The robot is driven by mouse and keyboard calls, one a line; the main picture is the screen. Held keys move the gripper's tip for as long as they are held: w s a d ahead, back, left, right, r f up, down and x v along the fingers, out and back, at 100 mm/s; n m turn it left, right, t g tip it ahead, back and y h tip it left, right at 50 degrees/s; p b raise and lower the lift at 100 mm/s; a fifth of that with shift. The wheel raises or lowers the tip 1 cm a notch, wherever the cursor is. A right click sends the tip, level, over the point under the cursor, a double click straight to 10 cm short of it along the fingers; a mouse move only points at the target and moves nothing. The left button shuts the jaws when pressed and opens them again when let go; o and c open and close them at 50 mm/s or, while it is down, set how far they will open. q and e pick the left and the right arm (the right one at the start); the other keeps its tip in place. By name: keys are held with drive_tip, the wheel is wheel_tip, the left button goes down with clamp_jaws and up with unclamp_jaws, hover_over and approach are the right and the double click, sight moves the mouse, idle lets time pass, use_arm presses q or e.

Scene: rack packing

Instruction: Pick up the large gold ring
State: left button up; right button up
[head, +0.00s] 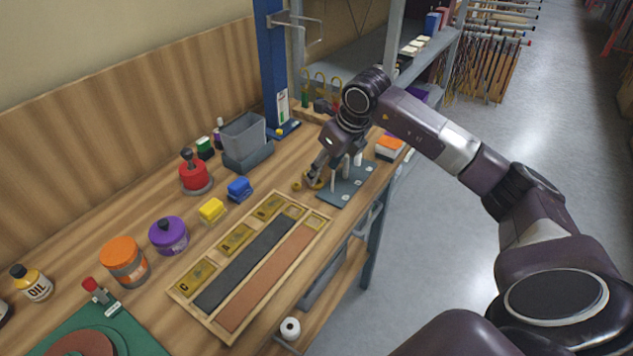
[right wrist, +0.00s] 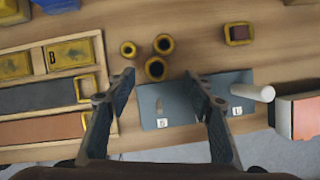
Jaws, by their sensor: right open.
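Three gold rings with dark centres stand close together on the wooden bench in the right wrist view. The nearest and largest-looking gold ring (right wrist: 156,78) is at the back edge of the blue-grey peg board (right wrist: 180,98). The other two are a gold ring (right wrist: 164,37) behind it and a smaller gold ring (right wrist: 128,42) to the left. In the head view, gold rings (head: 297,187) show beside the peg board (head: 345,192), partly hidden by my gripper. My right gripper (head: 316,172) is open and empty above them, its fingers either side of the nearest ring in the wrist view. My left gripper is out of view.
A wooden tray (head: 250,262) with dark and red strips lies left of the board. White pegs (right wrist: 253,92) stand on the board. An orange-and-white box (head: 389,147) is at its right. A grey bin (head: 243,138) and a blue post (head: 270,70) stand behind.

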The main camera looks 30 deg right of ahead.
drive_tip(key=x, duration=0.1)
drive_tip(key=p+x, duration=0.1)
drive_tip(key=x, duration=0.1)
drive_tip(key=shift+a+f, duration=0.1)
drive_tip(key=shift+a, duration=0.2)
drive_tip(key=shift+w+d+f, duration=0.1)
drive_tip(key=shift+w+f, duration=0.05)
drive_tip(key=shift+f, duration=0.05)
drive_tip(key=c, duration=1.1)
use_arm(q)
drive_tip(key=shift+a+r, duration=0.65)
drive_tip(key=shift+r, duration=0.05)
use_arm(e)
drive_tip(key=shift+r, duration=0.15)
